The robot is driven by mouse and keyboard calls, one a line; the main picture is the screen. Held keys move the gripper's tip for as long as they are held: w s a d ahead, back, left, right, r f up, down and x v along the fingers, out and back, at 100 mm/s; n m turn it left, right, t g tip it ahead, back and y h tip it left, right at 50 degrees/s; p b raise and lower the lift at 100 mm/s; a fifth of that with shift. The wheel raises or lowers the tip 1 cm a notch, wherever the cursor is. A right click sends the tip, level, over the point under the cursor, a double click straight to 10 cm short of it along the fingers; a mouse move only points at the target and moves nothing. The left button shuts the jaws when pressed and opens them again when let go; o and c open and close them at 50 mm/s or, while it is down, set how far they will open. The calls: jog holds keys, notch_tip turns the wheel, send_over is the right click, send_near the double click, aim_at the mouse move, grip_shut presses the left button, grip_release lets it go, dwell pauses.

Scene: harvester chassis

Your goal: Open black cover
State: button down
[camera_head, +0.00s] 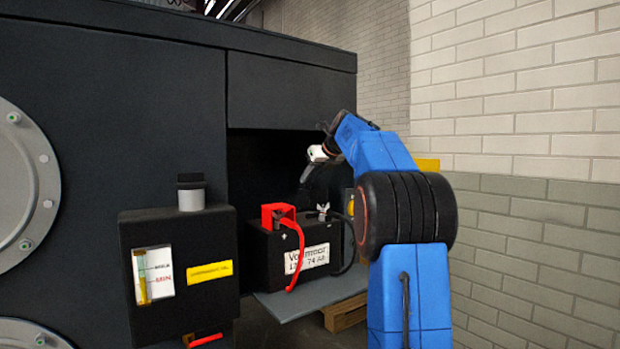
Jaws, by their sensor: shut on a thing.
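The black battery (262,258) sits in the open bay of the dark chassis, with a white label on its front. A red cover (279,214) stands over its left terminal, with a red cable running down. At the right terminal a grey metal clamp (323,212) shows uncovered, with a black cable beside it. My gripper (309,173) reaches in from the right, just above this clamp, and is shut on the black cover (322,187). The cover is dark against the dark bay, so its outline and exact tilt are hard to make out. My blue arm hides the bay's right side.
A grey shelf (310,297) carries the battery. A black reservoir box (180,270) with a grey cap stands at front left. A dark panel (288,92) closes the bay's top. A brick wall (530,200) stands at right.

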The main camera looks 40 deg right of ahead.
jog(key=c, duration=1.6)
grip_release()
jog(key=shift+r, duration=0.1)
jog(key=v, duration=1.7)
jog(key=shift+s+r, duration=0.1)
jog(key=shift+s, duration=0.05)
